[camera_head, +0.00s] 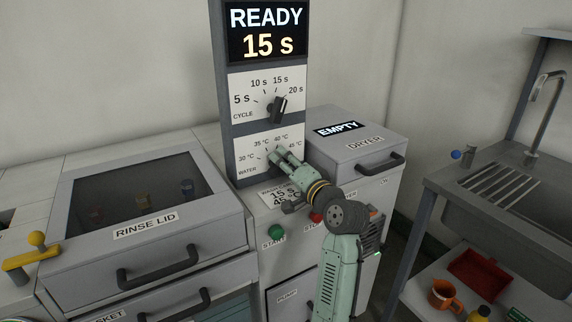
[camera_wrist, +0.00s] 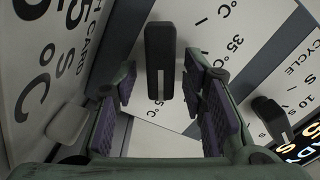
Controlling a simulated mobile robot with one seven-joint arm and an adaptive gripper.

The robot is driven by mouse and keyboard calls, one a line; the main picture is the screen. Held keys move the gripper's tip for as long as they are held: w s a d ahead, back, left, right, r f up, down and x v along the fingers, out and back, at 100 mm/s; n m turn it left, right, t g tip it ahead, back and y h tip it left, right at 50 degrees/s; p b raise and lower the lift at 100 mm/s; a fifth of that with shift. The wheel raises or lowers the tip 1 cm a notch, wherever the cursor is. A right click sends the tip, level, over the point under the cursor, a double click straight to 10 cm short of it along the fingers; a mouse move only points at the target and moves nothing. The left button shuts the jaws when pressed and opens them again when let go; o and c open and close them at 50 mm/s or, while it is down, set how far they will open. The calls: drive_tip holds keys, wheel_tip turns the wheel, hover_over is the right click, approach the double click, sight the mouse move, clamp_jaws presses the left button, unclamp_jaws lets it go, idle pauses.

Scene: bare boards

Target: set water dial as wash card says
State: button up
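The water dial panel (camera_head: 245,150) has marks from 30 to 45 °C. My gripper (camera_head: 278,156) is in front of it and hides most of its knob. In the wrist view the dark water knob (camera_wrist: 160,62) stands between the purple-padded fingers of my gripper (camera_wrist: 160,100). The fingers are open, with gaps on both sides of the knob. I cannot tell which mark the knob points at. The wash card (camera_head: 272,192) lies below the panel, partly behind my gripper, and seems to read 15 s and 45 °C. It also shows in the wrist view (camera_wrist: 45,70).
The cycle knob (camera_head: 279,108) sits above the water dial; the display (camera_head: 267,32) reads READY 15 s. A green button (camera_head: 276,232) and a red button (camera_head: 317,217) are below my gripper. The dryer (camera_head: 345,145) is right, the rinse lid (camera_head: 140,190) left.

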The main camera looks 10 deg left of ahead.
drive_tip(key=v, duration=1.2)
